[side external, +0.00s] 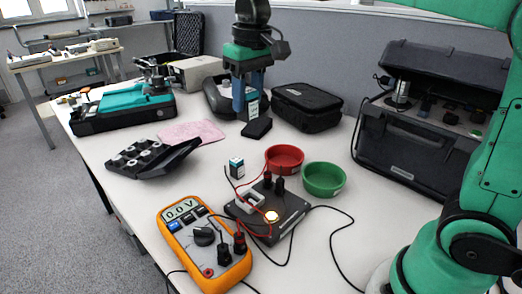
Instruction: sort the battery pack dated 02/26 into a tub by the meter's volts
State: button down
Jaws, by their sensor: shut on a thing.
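My gripper (246,105) points down over the back middle of the table, shut on a small battery pack (253,110) with a pale label. Another small pack (236,167), dark with a white and teal label, stands on the table left of the red tub (285,158). The green tub (323,179) stands right of the red one; both look empty. The orange meter (203,243) at the front shows 0.0 V. Its leads run to a dark test fixture (287,220) with a pale holder and a lit round lamp. Dates on the packs are too small to read.
A black case (307,106) and a small dark block (257,128) lie near the gripper. A tilted black tray (150,158) and a pink cloth (192,133) are at left. An open toolbox (420,140) stands at right. Loose cables cross the front.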

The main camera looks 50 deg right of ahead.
jog(key=w+d+f, duration=0.3)
jog(key=d+f, duration=1)
jog(key=d, duration=0.4)
jog(key=shift+s+f, duration=0.15)
jog(key=shift+f, duration=2.85)
jog(key=shift+c, duration=2.1)
grip_release()
jog(key=shift+r, duration=0.1)
notch_tip(320, 180, up, 8)
